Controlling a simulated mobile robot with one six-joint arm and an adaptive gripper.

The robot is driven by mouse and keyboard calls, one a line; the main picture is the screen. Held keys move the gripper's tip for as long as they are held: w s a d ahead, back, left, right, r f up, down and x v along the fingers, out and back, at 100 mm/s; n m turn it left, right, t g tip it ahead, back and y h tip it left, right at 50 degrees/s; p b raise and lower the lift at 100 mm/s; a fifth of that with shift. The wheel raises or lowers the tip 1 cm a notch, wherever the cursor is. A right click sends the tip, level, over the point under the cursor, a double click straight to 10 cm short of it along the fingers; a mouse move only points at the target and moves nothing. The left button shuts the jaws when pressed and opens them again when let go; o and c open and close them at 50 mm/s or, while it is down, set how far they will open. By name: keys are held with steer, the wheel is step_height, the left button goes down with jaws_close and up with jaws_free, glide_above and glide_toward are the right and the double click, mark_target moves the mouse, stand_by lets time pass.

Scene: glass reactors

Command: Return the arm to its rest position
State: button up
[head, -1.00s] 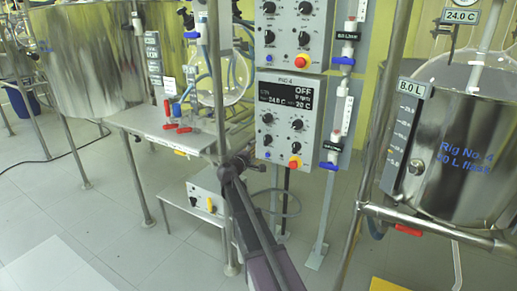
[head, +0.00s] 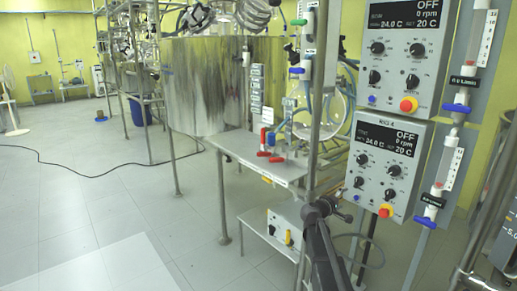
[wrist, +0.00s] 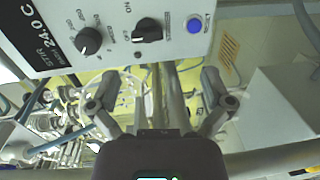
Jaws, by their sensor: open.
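My gripper (wrist: 155,102) shows in the wrist view with its two fingers spread wide apart. Nothing is held between them. A grey control panel (wrist: 165,35) with black knobs and a blue button fills the top of that view, beyond the fingertips. In the head view my dark arm (head: 325,250) rises from the bottom edge, in front of the bench legs and left of the lower control box (head: 382,165). The gripper's fingers are too small and cluttered there to make out.
A metal bench (head: 235,150) with red-handled valves stands left of my arm. A round glass flask (head: 325,112) and a large steel vessel (head: 215,90) are behind it. Two stacked control boxes, the upper one (head: 400,60) included, stand at right. Open floor (head: 100,200) lies at left.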

steer(key=s+a+f+m+g+y, duration=0.3)
steer(key=s+f, duration=0.3)
steer(key=s, duration=0.3)
steer(key=s+a+f+m+g+y, duration=0.2)
steer(key=s+a+f+g+y, duration=0.1)
steer(key=s+f, duration=0.4)
steer(key=s+a+f+m+g+y, duration=0.1)
steer(key=s+a+f+g+y, duration=0.1)
steer(key=s+a+y, duration=0.35)
steer(key=s+a+f+m+g+y, duration=0.1)
steer(key=s+a+f+g+y, duration=0.15)
steer(key=s+a, duration=0.65)
step_height(320, 180, up, 35)
steer(key=s+d+p, duration=0.1)
steer(key=d+p, duration=0.1)
steer(key=p, duration=3.2)
steer(key=shift+s, duration=0.4)
steer(key=shift+f, duration=0.15)
steer(key=shift+c, duration=0.2)
steer(key=c, duration=0.6)
steer(key=shift+o, duration=0.2)
